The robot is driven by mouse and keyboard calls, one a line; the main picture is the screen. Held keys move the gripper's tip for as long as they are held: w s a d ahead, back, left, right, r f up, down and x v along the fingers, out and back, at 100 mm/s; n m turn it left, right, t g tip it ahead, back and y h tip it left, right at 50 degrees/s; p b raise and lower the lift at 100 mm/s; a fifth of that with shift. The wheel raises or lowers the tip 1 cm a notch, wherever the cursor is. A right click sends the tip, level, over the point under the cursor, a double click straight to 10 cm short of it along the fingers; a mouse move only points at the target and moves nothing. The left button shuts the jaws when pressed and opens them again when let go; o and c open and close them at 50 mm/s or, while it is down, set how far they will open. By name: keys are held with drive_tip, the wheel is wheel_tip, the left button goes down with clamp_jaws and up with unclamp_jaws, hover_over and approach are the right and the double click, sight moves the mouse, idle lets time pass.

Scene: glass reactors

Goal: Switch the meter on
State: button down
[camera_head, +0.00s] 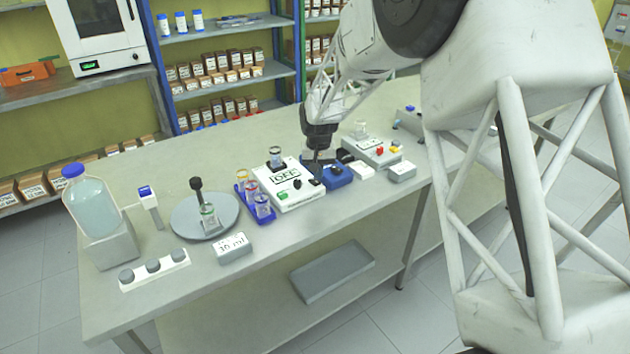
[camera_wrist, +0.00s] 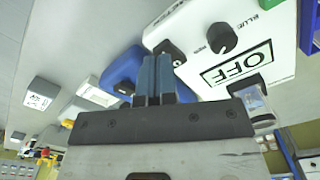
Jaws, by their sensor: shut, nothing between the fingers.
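The meter is a white box (camera_head: 300,197) in the middle of the bench, with a display reading OFF (camera_head: 283,176). In the wrist view the white box (camera_wrist: 195,30) carries the OFF display (camera_wrist: 237,64), a round black knob (camera_wrist: 222,38) and a small black control (camera_wrist: 170,52) near my fingertips. My gripper (camera_head: 317,172) is shut and empty, pointing down at the meter's right edge. In the wrist view its fingers (camera_wrist: 158,58) are together beside the small black control. I cannot tell whether they touch it. A glass vial (camera_head: 276,158) stands at the meter's back.
A blue device (camera_head: 338,178) stands close to the meter's right, also in the wrist view (camera_wrist: 122,70). A blue rack with vials (camera_head: 245,187) stands to its left. A white box with coloured buttons (camera_head: 375,152) is farther right. A round grey plate (camera_head: 185,215) lies left.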

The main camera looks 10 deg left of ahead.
sight(318, 183)
drive_tip(key=shift+f, duration=1.3)
idle(0.7)
drive_tip(key=shift+r, duration=3.5)
drive_tip(key=s+d+r+m+t, duration=0.1)
drive_tip(key=s+d+r, duration=0.7)
drive_tip(key=s+d, duration=0.3)
drive_tip(key=s+d+r+m, duration=0.1)
drive_tip(key=s+d+r, duration=0.75)
drive_tip(key=d, duration=0.35)
drive_tip(key=s+d+f, duration=0.1)
drive_tip(key=s+d, duration=0.5)
drive_tip(key=s, duration=0.7)
drive_tip(key=s+d+f+m+t, duration=0.1)
drive_tip(key=s+d, duration=0.5)
drive_tip(key=s, duration=0.7)
drive_tip(key=shift+s+t, duration=0.2)
drive_tip(key=shift+t, duration=0.1)
